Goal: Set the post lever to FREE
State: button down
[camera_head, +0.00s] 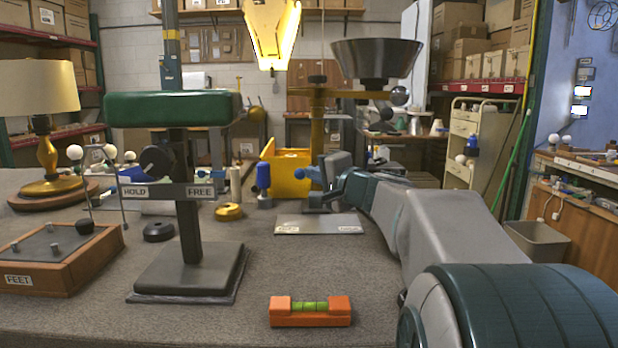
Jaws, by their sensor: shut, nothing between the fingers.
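The post (187,235) stands upright on a dark square base at the left centre, under a green padded block (172,108). A crossbar on it carries a HOLD label (135,191) at its left and a FREE label (201,191) at its right. The dark round-ended lever (154,161) shows left of the post's middle, above the HOLD side of the bar. My gripper (313,198) is shut and empty, well to the right of the post and apart from it. Its fingertips are small and partly hard to make out against the things behind.
An orange spirit level (310,311) lies at the front. A wooden FEET tray (62,262) and a lamp (42,120) stand at the left. A pale plate (345,224) and a yellow ring (229,211) lie farther back. The bench between post and arm is largely clear.

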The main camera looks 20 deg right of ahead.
jog(key=s+a, duration=0.5)
jog(key=s, duration=0.3)
jog(key=shift+s+a+r+p, duration=0.2)
jog(key=shift+s+r+p, duration=0.1)
